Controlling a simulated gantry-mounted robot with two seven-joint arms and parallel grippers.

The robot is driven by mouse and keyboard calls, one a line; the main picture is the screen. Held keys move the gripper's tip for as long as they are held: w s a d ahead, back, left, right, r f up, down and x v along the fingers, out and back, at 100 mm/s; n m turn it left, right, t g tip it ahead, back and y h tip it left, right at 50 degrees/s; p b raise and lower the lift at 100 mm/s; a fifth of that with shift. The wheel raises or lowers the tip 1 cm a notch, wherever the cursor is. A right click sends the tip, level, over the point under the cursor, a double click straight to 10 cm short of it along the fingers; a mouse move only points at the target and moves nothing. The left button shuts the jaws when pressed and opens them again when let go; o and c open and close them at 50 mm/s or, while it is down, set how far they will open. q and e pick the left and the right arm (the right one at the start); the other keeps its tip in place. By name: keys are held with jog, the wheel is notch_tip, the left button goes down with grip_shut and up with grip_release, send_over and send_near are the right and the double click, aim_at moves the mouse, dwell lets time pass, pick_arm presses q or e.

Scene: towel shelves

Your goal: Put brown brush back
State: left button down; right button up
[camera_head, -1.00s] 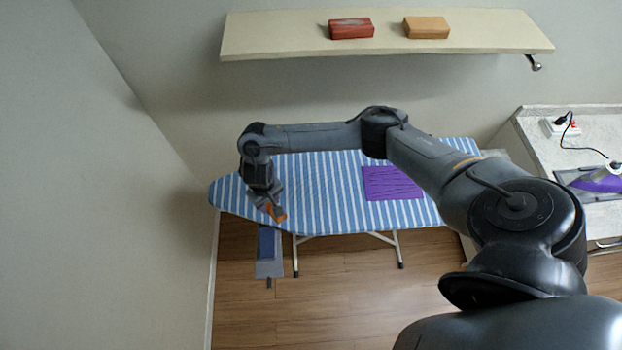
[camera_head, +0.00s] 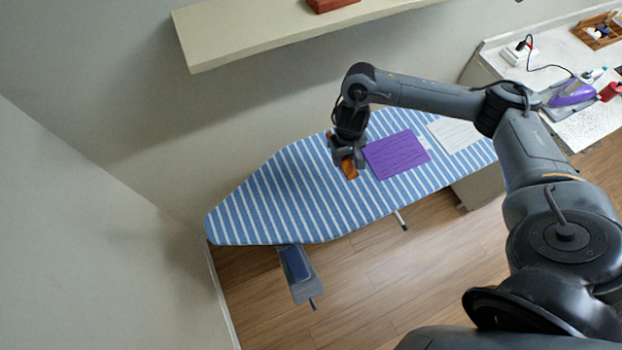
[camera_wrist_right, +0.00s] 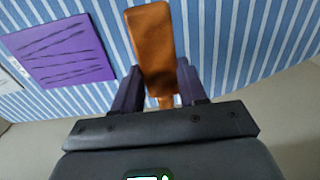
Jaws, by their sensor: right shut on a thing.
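The brown brush (camera_head: 348,168) is held by my right gripper (camera_head: 347,156) above the striped ironing board (camera_head: 290,190). In the right wrist view the brush (camera_wrist_right: 152,45) points away between the two dark fingers of the gripper (camera_wrist_right: 160,88), which are shut on its near end. I cannot tell whether the brush touches the board cover. My left gripper is not in the head view.
A purple cloth (camera_head: 397,155) lies on the board just right of the brush. A white sheet (camera_head: 455,133) lies farther right. The counter (camera_head: 590,125) holds a purple iron (camera_head: 572,95). A wall shelf (camera_head: 250,32) hangs above; the board's left end is clear.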

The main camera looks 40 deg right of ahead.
jog(key=w+a+f, duration=0.3)
jog(key=a+f, duration=0.1)
jog(key=a, duration=0.1)
jog(key=w+a+f+b, duration=0.1)
jog(key=w+a+f, duration=0.1)
jog(key=a, duration=0.1)
jog(key=shift+w+a+f, duration=0.1)
jog(key=shift+w+f, duration=0.1)
jog(key=shift+w, duration=0.15)
jog(key=shift+w+a+f, duration=0.25)
jog(key=shift+w+a, duration=0.05)
jog(key=shift+a, duration=0.15)
jog(key=shift+f+b, duration=0.55)
jog(key=shift+f, duration=1.5)
jog(key=o, duration=1)
jog(key=shift+f, duration=0.15)
